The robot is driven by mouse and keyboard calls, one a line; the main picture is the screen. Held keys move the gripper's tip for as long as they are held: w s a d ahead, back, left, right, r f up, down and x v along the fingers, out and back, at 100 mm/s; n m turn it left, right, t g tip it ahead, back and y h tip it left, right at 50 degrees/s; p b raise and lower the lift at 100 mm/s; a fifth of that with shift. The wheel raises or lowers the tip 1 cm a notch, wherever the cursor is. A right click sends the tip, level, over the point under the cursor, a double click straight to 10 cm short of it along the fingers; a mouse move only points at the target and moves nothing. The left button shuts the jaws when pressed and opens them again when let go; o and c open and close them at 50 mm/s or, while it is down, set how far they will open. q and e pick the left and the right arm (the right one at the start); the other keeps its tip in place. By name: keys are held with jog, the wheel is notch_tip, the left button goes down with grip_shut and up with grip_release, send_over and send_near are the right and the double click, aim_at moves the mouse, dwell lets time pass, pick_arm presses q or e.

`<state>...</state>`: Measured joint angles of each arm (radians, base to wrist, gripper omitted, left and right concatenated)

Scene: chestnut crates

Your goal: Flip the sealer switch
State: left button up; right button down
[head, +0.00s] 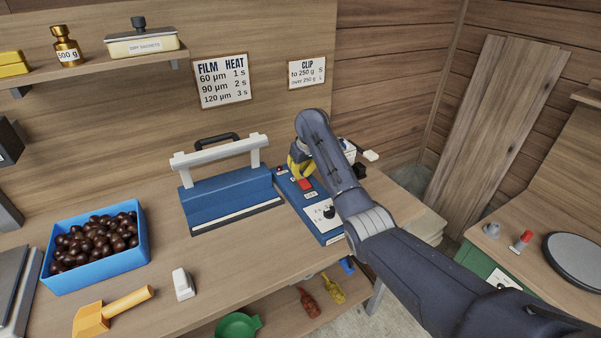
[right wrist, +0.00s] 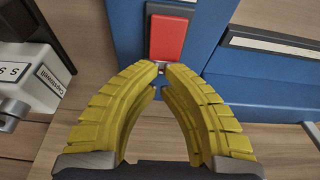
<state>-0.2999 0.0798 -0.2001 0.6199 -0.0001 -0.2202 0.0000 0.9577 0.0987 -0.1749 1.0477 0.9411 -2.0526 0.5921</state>
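The blue heat sealer (head: 228,201) stands on the bench with its pale press bar raised. Beside its right end is a blue control box (head: 328,234) with a red switch (head: 305,184) and a white dial panel (head: 321,213). My right gripper (head: 297,174) reaches down at the back end of the box, behind the switch. In the right wrist view, its yellow fingers (right wrist: 160,72) curve in until the tips all but meet, with nothing held. The tips lie just short of the red switch (right wrist: 168,38); contact cannot be told. My left gripper is not in view.
A blue crate of chestnuts (head: 103,273), an orange scoop (head: 112,310) and a small white block (head: 183,284) are on the bench at left. A white device (right wrist: 28,75) stands close to my right fingers.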

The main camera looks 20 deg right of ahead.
jog(key=shift+w+f, duration=0.15)
jog(key=shift+f, duration=0.45)
jog(key=shift+r, duration=0.15)
jog(key=shift+r, duration=0.75)
jog(key=shift+w+a+r, duration=0.15)
jog(key=shift+w+r, duration=0.05)
jog(key=shift+r, duration=0.45)
notch_tip(320, 180, up, 13)
jog(key=shift+s+f, duration=0.2)
